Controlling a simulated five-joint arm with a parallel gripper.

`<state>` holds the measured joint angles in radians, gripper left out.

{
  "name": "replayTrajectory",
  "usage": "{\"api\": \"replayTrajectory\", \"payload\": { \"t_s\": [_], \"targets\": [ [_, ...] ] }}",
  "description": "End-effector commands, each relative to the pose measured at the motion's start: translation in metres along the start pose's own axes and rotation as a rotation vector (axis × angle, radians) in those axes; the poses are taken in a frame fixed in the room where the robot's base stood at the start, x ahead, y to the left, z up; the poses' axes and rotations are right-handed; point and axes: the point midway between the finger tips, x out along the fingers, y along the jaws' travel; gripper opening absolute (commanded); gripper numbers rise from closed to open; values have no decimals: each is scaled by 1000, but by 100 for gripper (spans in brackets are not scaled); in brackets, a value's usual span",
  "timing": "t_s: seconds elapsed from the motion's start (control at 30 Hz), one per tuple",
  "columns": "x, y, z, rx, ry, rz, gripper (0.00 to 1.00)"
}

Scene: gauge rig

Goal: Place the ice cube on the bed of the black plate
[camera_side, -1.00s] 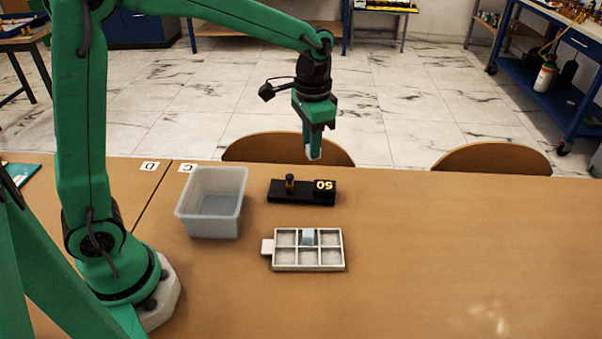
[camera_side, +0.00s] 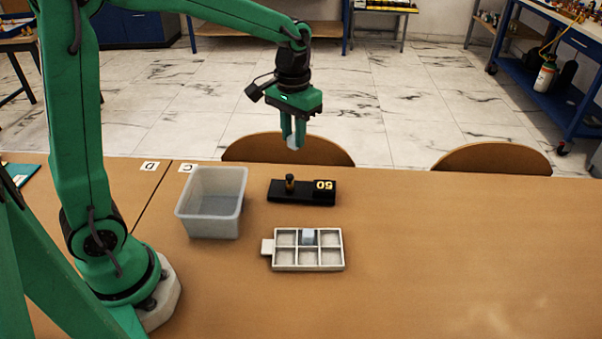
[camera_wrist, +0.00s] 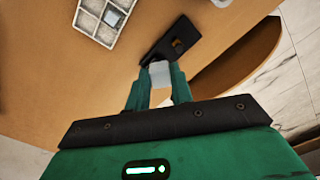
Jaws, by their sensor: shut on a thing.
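My gripper (camera_side: 294,143) is shut on a pale, whitish ice cube (camera_side: 294,143), held in the air above the far part of the table. In the wrist view the ice cube (camera_wrist: 160,74) sits between the fingertips of my gripper (camera_wrist: 159,80). The black plate (camera_side: 304,198) lies on the table below, with a dark post with a brassy top on its left part and a "50" label on its right end. It also shows in the wrist view (camera_wrist: 160,51), just beyond the cube, which partly overlaps it there. The cube is apart from the plate.
A white compartment tray (camera_side: 283,267) lies in front of the plate, with another pale bluish cube (camera_side: 309,237) in a back-row compartment. An empty-looking translucent bin (camera_side: 211,230) stands left of the plate. The table's right side is clear. Chairs (camera_side: 495,159) stand behind the far edge.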

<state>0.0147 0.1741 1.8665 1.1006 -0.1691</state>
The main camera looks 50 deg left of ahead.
Motion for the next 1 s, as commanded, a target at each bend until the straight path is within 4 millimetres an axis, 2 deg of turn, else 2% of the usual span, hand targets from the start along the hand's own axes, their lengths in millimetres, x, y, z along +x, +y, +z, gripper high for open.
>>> {"api": "replayTrajectory", "payload": {
  "t_s": [1.0],
  "targets": [
    [22,40,8,-990,-1,-1,0]
  ]
}}
